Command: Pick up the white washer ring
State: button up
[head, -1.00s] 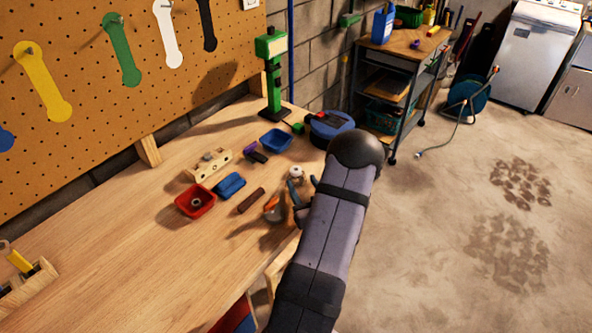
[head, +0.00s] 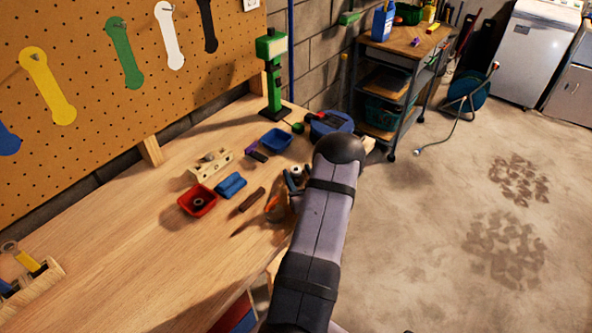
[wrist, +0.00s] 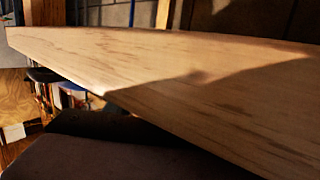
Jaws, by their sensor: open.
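A small white round thing (head: 296,171) is on the workbench (head: 120,240) near its right edge in the head view. It looks like the white washer ring, but is too small to be certain. A dark grey ring (head: 199,203) lies in the red tray (head: 187,202). My gripper (head: 297,198) is mostly hidden behind my forearm, close to the bench edge, just below the white thing; I see nothing held in it. The wrist view shows the bench edge (wrist: 170,80) and a dark surface along the bottom, and no ring.
A blue cloth-like block (head: 230,185), a brown bar (head: 252,199), an orange-handled item (head: 271,203) and a wooden block (head: 210,164) crowd the bench. A blue tray (head: 275,140) and a green stand (head: 272,75) are behind.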

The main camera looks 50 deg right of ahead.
jog(key=c, duration=1.1)
jog(key=shift+c, duration=0.2)
jog(key=shift+r, duration=0.2)
notch_tip(320, 180, up, 10)
jog(key=b, duration=0.2)
jog(key=shift+f, duration=0.15)
